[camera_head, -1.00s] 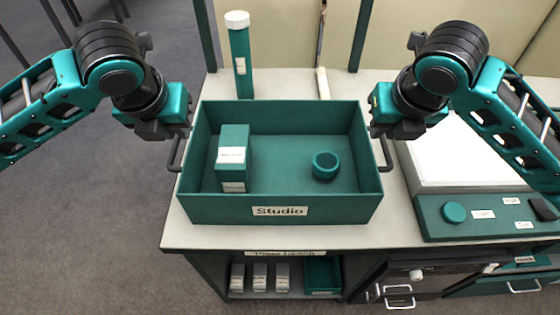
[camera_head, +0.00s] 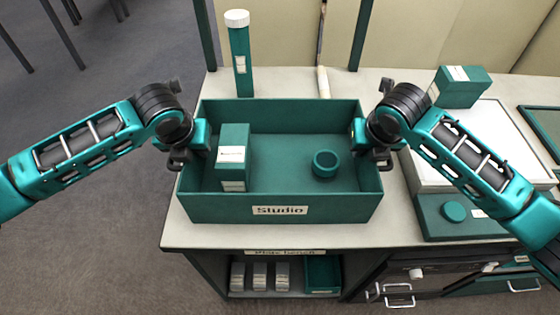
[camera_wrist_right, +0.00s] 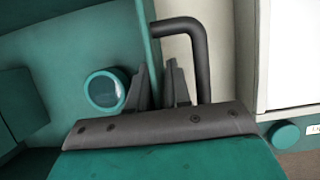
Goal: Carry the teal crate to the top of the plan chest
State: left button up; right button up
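The teal crate (camera_head: 225,208), labelled Studio, sits level on the pale bench top. It holds a tall teal box (camera_head: 233,148) with white labels and a small round teal pot (camera_head: 325,163). My left gripper (camera_head: 180,163) is at the crate's left wall and covers the left handle; its fingers are too small to read. My right gripper (camera_head: 380,160) is at the right wall. In the right wrist view its fingers (camera_wrist_right: 157,85) stand apart with the wall's rim between them, beside the dark handle (camera_wrist_right: 203,60). I cannot make out a plan chest top for certain.
A teal tube (camera_head: 240,62) with a white cap stands behind the crate. A light panel (camera_head: 480,150) with a teal knob (camera_head: 453,211) lies to the right, a teal box (camera_head: 461,87) at its back. Shelves and drawers are below. Open floor lies left.

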pick_arm(q)
grip_shut()
pick_arm(e)
grip_shut()
pick_arm(q)
jog(key=shift+w+r, duration=0.1)
jog(key=shift+r, duration=0.05)
pick_arm(e)
jog(key=shift+r, duration=0.15)
dwell(0.9)
